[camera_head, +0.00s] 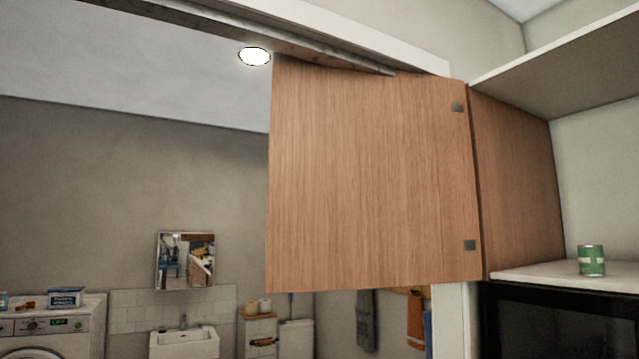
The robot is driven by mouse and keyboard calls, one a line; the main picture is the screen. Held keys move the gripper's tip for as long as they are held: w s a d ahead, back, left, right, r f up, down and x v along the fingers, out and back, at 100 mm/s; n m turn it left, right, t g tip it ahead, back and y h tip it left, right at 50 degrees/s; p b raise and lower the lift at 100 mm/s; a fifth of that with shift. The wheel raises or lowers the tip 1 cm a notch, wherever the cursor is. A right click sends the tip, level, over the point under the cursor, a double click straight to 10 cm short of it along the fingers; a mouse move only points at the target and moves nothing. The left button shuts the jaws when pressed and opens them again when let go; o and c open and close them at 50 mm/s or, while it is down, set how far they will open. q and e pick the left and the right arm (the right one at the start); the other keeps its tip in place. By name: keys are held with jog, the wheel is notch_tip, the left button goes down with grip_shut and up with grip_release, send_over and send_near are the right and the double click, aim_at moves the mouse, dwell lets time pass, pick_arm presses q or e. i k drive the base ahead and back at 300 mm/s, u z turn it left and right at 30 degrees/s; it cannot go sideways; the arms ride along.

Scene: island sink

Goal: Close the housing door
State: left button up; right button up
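The housing door (370,180) is a wood-grain panel in the middle of the head view. It stands swung open to the left of its cabinet. The cabinet's interior to the right is exposed. Neither of my grippers is in view, so nothing shows of whether they touch the door.
A green can (591,260) stands on the white shelf (540,271), above a black appliance (560,320). A doorway behind the door opens onto a bathroom with a washing machine (55,325), sink (184,342) and mirror (185,260).

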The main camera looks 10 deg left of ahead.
aim_at(371, 180)
jog(key=u, duration=1.2)
jog(key=i, duration=4.15)
jog(key=z, duration=3)
jog(key=k, duration=0.6)
jog(key=z, duration=0.95)
jog(key=i, duration=0.6)
jog(key=u, duration=0.05)
